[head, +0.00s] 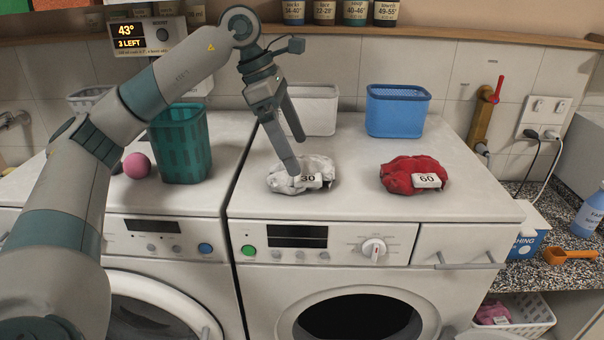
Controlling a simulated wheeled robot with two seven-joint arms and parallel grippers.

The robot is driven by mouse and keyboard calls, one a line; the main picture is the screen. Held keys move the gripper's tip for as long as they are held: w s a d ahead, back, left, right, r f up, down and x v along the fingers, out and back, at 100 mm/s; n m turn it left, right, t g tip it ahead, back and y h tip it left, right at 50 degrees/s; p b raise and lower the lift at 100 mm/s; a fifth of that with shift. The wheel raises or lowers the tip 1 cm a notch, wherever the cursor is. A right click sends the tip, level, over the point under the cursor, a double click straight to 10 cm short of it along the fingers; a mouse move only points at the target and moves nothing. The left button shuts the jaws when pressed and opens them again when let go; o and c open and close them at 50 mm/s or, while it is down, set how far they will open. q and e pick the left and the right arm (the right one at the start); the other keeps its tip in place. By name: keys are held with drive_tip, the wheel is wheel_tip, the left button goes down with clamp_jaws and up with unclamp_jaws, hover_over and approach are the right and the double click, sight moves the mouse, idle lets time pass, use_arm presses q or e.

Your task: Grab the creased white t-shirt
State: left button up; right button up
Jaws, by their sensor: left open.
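The creased white t-shirt (287,181) lies crumpled on top of the right-hand machine, with a white tag reading 30 on its front. My left gripper (297,155) reaches in from above with its fingers pointing down. Its fingers are apart, and the nearer fingertip is at the top of the t-shirt in the picture. I cannot tell whether it touches the cloth. The other finger is behind, over the back of the t-shirt. My right gripper is not in view.
A red crumpled garment (400,170) tagged 60 lies to the right on the same machine. A blue basket (397,112) and a white basket (312,112) stand behind. A green basket (181,150) and a pink ball (137,165) are on the left machine. The machine top's front is clear.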

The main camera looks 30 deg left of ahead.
sight(299, 157)
use_arm(q)
drive_tip(key=shift+w+d+f+p, duration=0.1)
drive_tip(key=shift+f+p, duration=0.25)
drive_tip(key=shift+p, duration=0.05)
drive_tip(key=p+x, duration=0.2)
drive_tip(key=x, duration=0.2)
drive_tip(key=shift+w+f, duration=0.1)
drive_tip(key=shift+f, duration=0.15)
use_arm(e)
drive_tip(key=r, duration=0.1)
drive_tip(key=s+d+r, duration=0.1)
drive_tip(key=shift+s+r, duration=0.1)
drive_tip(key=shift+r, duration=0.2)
use_arm(q)
drive_tip(key=c, duration=1)
drive_tip(key=shift+c, duration=0.2)
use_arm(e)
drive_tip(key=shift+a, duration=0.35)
